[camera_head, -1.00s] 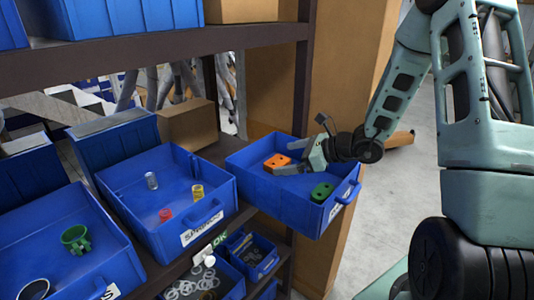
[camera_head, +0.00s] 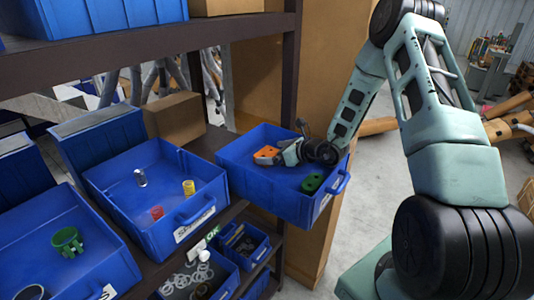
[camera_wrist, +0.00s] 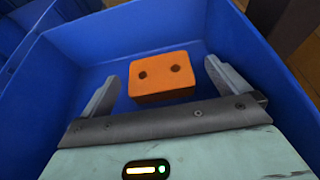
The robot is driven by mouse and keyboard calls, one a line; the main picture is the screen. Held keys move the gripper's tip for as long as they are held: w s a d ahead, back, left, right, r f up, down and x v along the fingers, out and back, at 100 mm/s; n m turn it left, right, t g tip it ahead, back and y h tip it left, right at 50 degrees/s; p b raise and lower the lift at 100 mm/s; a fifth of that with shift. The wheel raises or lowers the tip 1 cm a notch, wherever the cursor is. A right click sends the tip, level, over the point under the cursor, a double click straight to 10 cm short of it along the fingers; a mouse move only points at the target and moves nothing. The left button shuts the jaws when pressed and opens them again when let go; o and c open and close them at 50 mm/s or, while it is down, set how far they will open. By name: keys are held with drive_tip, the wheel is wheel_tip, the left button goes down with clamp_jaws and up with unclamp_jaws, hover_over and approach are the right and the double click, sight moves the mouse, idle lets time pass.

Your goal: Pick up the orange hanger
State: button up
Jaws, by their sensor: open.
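The orange hanger (camera_head: 266,152) is a block with two dark holes, lying on the floor of the right-hand blue bin (camera_head: 262,194). In the wrist view the orange hanger (camera_wrist: 161,77) sits between and slightly ahead of my two fingers. My gripper (camera_wrist: 160,88) is open and empty, with a finger on each side of the block and gaps to it. In the head view my gripper (camera_head: 283,155) reaches into the bin from the right, close beside the hanger.
A green block (camera_head: 312,183) lies in the same bin, near its front right. The bin walls surround my gripper. The springs bin (camera_head: 140,215) stands to the left, and a shelf upright (camera_head: 290,90) rises behind.

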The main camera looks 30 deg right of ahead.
sight(264, 152)
drive_tip(key=shift+p+x, duration=0.8)
drive_tip(key=shift+x, duration=0.95)
drive_tip(key=shift+a, duration=0.1)
drive_tip(key=c, duration=1.1)
drive_tip(key=shift+o, duration=0.2)
drive_tip(key=shift+r, duration=0.1)
